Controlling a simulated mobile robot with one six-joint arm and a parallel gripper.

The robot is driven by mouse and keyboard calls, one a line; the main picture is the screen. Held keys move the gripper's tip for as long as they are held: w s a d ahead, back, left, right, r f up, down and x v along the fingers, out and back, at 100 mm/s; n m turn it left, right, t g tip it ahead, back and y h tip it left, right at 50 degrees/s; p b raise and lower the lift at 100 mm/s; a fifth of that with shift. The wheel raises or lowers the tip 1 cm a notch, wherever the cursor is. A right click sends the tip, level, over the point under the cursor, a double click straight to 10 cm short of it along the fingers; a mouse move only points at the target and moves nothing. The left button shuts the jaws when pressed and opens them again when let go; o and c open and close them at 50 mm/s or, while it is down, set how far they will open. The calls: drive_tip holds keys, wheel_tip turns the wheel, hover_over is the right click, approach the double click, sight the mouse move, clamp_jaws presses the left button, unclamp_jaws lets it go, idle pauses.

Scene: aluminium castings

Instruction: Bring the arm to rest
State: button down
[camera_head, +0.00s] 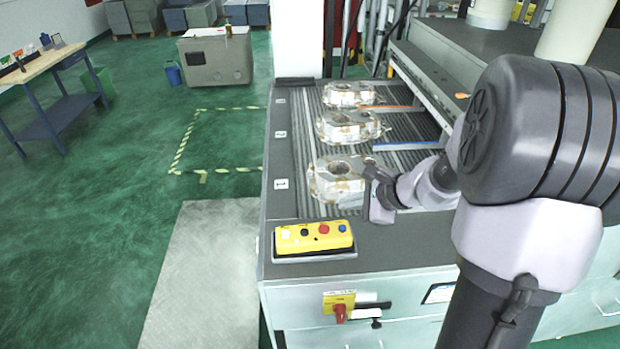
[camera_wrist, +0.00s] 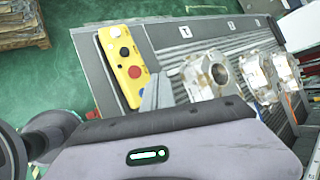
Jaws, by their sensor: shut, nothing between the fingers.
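My gripper (camera_head: 378,203) is at the end of my arm, over the front part of the machine bed, just right of the nearest aluminium casting (camera_head: 336,182). It looks shut and holds nothing. My arm reaches in from the right. In the wrist view the gripper's fingers (camera_wrist: 157,92) show as a pale wedge beside the yellow control box, with the nearest casting (camera_wrist: 212,74) to the right. I cannot tell whether the gripper touches the casting.
Two more castings (camera_head: 350,127) (camera_head: 349,94) sit farther back on the ribbed bed. A yellow button box (camera_head: 314,238) stands at the front left corner. A red switch (camera_head: 339,312) is on the front face.

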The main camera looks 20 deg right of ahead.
drive_tip(key=s+a+f+n+g+b, duration=0.1)
drive_tip(key=s+a+n+b, duration=0.25)
drive_tip(key=a, duration=0.25)
drive_tip(key=s+a+n+g+b, duration=0.1)
drive_tip(key=s+a+n+b, duration=0.25)
drive_tip(key=a+b, duration=0.2)
drive_tip(key=s+a+f+n+h+b, duration=0.1)
drive_tip(key=s+a+f+n+b, duration=0.2)
drive_tip(key=s, duration=0.4)
drive_tip(key=s+a+f+n+h+b, duration=0.1)
drive_tip(key=s+a+f+n+b, duration=0.2)
drive_tip(key=s+n+b, duration=0.3)
drive_tip(key=shift+s+a+n, duration=0.5)
drive_tip(key=shift+s+n, duration=0.2)
drive_tip(key=shift+s, duration=0.5)
